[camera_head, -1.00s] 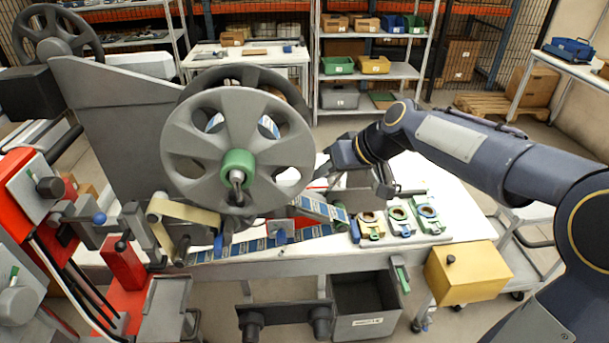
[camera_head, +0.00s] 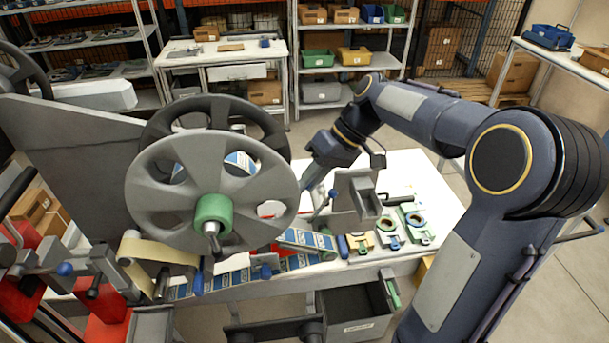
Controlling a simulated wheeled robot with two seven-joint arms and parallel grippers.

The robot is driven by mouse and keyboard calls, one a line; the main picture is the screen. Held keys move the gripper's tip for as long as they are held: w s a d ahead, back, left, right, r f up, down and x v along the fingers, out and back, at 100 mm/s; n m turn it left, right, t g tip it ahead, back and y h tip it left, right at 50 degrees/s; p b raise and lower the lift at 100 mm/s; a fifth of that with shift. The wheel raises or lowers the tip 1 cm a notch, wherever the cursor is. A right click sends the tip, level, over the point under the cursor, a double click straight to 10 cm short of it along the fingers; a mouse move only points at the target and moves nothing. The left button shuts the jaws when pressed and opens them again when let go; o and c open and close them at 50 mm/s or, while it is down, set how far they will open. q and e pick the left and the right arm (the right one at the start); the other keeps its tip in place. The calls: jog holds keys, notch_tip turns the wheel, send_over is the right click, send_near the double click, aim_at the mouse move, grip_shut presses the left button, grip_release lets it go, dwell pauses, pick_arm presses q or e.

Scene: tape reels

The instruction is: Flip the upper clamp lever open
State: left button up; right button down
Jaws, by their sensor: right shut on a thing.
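A large grey reel (camera_head: 150,190) with a green hub (camera_head: 212,215) fills the left centre, and a short grey lever (camera_head: 212,238) sticks out of the hub. A small blue-tipped lever (camera_head: 332,193) is beside a grey bracket (camera_head: 363,195) right of the reel. I cannot tell for sure which is the upper clamp lever. My right gripper (camera_head: 308,181) reaches down to the reel's right edge, left of the bracket. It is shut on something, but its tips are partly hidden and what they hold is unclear. My left gripper is not in view.
Blue label tape (camera_head: 235,280) runs along the bench below the reel. Several small green and yellow fixtures (camera_head: 388,230) stand right of it. A dark open bin (camera_head: 355,310) hangs at the front. The white tabletop (camera_head: 420,170) is partly clear.

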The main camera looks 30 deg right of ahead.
jog(key=shift+a+f, duration=0.1)
jog(key=shift+f, duration=0.05)
jog(key=c, duration=1.7)
grip_release()
jog(key=o, duration=0.4)
jog(key=shift+w, duration=0.15)
jog(key=b+v, duration=0.1)
jog(key=v, duration=0.7)
jog(key=shift+a, duration=0.1)
jog(key=s+a+f+m+t+h, duration=0.1)
jog(key=s+a+f, duration=0.3)
jog(key=s+f, duration=0.1)
jog(key=s+a+f+m+t+h+b, duration=0.1)
jog(key=s+a+f, duration=0.2)
jog(key=s+f, duration=0.2)
jog(key=s+a+f+m+t+h+b, duration=0.1)
jog(key=s+a+f, duration=0.3)
jog(key=s, duration=0.4)
jog(key=shift+s+a+f+t, duration=0.15)
jog(key=shift+a+f+t, duration=0.25)
jog(key=shift+f, duration=0.2)
